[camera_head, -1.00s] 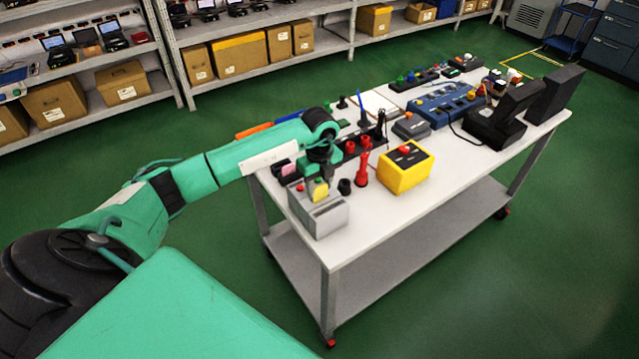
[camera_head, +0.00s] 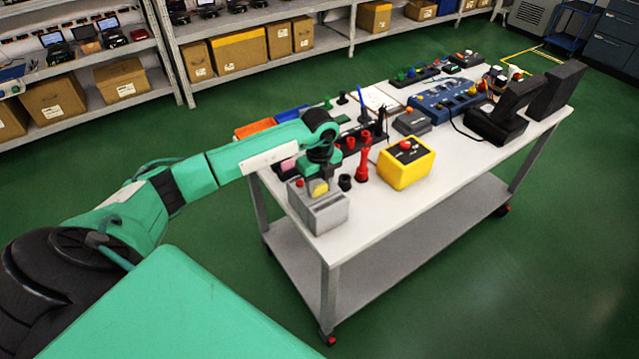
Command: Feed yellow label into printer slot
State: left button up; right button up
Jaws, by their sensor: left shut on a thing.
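The grey printer (camera_head: 322,217) stands at the near left corner of the white table, with a red button on its left part. My left gripper (camera_head: 320,183) is over the printer's top, pointing down. It is shut on the yellow label (camera_head: 320,188), which sits low at the printer's top where the slot is. I cannot tell how deep the label is in the slot, as its lower edge is hidden. My right gripper is not in view.
A yellow box (camera_head: 406,168) with a red button stands right of the printer. A red post (camera_head: 361,165) and a small black cup (camera_head: 345,182) stand between them. Orange (camera_head: 254,129) and blue bins lie behind my arm. The table's near right part is clear.

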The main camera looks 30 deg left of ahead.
pick_arm(q)
jog(key=shift+f, duration=0.15)
jog(key=o, duration=1)
jog(key=shift+o, duration=0.2)
jog(key=shift+r, duration=0.5)
notch_tip(320, 180, up, 13)
jog(key=b, duration=0.3)
jog(key=shift+f, duration=0.1)
